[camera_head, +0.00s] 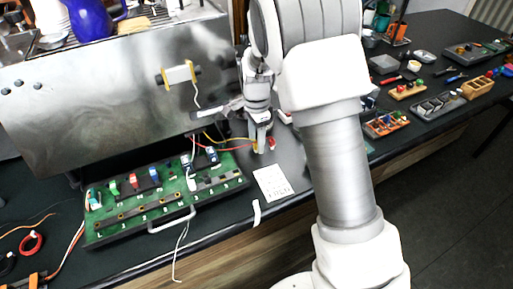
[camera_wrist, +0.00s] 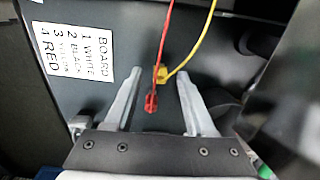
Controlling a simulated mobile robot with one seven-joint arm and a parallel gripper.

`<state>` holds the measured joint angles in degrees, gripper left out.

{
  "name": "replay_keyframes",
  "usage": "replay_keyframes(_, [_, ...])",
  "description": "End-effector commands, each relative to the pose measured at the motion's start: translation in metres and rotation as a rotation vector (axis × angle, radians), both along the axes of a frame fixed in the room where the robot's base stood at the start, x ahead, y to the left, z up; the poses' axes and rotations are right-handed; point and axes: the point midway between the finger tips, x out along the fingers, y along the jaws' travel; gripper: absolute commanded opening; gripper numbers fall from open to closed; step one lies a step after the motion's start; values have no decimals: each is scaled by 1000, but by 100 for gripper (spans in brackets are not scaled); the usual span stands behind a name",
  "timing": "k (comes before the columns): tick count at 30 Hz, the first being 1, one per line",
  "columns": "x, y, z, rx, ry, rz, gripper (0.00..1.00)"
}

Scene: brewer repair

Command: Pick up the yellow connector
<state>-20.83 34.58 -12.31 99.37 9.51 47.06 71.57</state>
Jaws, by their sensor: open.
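In the wrist view the yellow connector (camera_wrist: 161,73) lies on the dark bench at the end of a yellow wire. It sits between the tips of my gripper (camera_wrist: 159,76), which is open with one finger on each side. I cannot tell how far above it the fingertips are. A red connector (camera_wrist: 150,103) on a red wire lies nearer the palm, also between the fingers. The red wire passes across or right beside the yellow connector. In the head view my gripper (camera_head: 261,142) points down at the bench and the yellow connector is not clearly visible. The red connector (camera_head: 272,143) shows beside the fingers.
A printed card (camera_head: 272,184) lies near the bench edge. A green circuit board (camera_head: 160,192) with several coloured connectors is to the left. The metal brewer (camera_head: 110,90) stands behind it. Trays of parts (camera_head: 388,122) are to the right, beyond my arm.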

Motion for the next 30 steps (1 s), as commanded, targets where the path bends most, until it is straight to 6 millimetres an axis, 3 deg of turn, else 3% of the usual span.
replay_keyframes(3, [0,0,0,0,0,0,53])
replay_keyframes(12, [0,0,0,0,0,0,0])
replay_keyframes(25, [0,0,2,0,0,0,0])
replay_keyframes(30, [1,0,11,0,-3,0,0])
